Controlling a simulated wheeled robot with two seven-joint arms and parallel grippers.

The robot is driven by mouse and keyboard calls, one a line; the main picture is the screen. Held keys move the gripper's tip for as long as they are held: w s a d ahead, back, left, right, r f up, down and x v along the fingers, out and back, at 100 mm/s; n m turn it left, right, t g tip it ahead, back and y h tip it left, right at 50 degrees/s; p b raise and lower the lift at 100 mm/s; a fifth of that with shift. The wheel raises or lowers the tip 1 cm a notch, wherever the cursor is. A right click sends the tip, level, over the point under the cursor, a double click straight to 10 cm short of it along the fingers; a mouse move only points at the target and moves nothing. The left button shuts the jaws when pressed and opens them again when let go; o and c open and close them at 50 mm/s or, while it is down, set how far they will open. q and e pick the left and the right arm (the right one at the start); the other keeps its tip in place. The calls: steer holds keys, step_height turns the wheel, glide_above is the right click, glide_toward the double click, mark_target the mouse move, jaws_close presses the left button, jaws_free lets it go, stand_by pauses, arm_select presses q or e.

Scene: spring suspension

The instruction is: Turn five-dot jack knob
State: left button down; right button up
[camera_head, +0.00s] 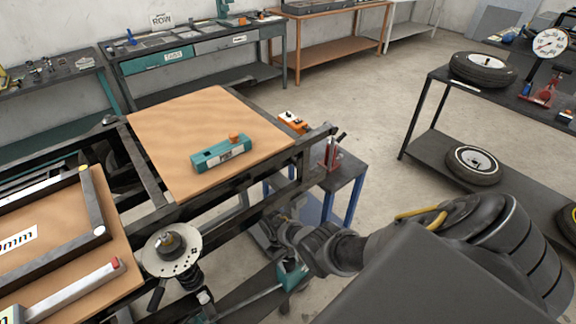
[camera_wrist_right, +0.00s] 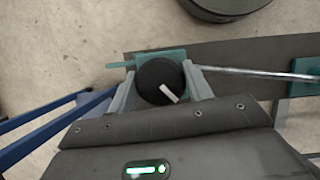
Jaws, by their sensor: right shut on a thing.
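My right gripper (camera_head: 272,228) reaches down beside the dark frame in the head view. In the right wrist view the right gripper (camera_wrist_right: 160,88) has one finger on each side of a round black knob (camera_wrist_right: 155,73) and is shut on it. The knob has a pale pointer bar tilted toward the lower right. It sits at a teal jack body (camera_wrist_right: 176,55), with a metal rod running off to the right. A teal part of the jack (camera_head: 292,275) shows below my wrist in the head view. No dots can be made out. My left gripper is not in view.
A wooden board (camera_head: 165,125) on the frame carries a teal box (camera_head: 221,154). A spring strut with a round top plate (camera_head: 171,249) stands left of my gripper. A small blue-legged cart (camera_head: 343,180) is close behind. Wheels (camera_head: 473,165) lie on a right-hand rack.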

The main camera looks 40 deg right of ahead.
steer(key=m+y, duration=0.1)
steer(key=m, duration=0.3)
steer(key=shift+a+m+y, duration=0.1)
steer(key=shift+m+y, duration=0.2)
steer(key=shift+y, duration=0.1)
steer(key=shift+m+t+y+p, duration=0.5)
steer(key=shift+m+y, duration=0.2)
steer(key=shift+m, duration=1.2)
steer(key=o, duration=1)
